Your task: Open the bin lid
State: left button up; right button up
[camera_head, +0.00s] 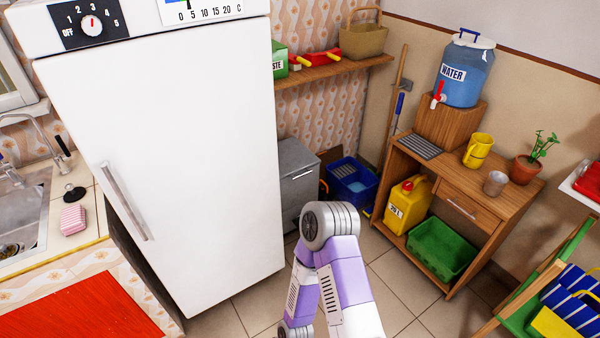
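A green container (279,62), with a white label whose visible letters read "STE", stands at the left end of the wall shelf. The fridge hides its left part, and I cannot tell how its lid stands. A grey box (297,172) with a flat top and a handle on its front stands on the floor beside the fridge; I cannot tell whether it is a bin. A purple and white arm link of mine rises at bottom centre, in front of the floor. Neither gripper is in view.
A white fridge (170,150) fills the left. The wooden shelf (335,70) also holds red items and a basket (364,38). A blue crate (351,184) is on the floor. A wooden stand (420,165) with a water jug (462,75) is at right. Tiled floor lies between.

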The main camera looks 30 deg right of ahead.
aim_at(294, 156)
jog(key=k, duration=1.65)
jog(key=z, duration=1.45)
jog(key=i, duration=3.75)
jog(key=u, duration=2.55)
jog(key=i, duration=0.5)
jog(key=z, duration=0.05)
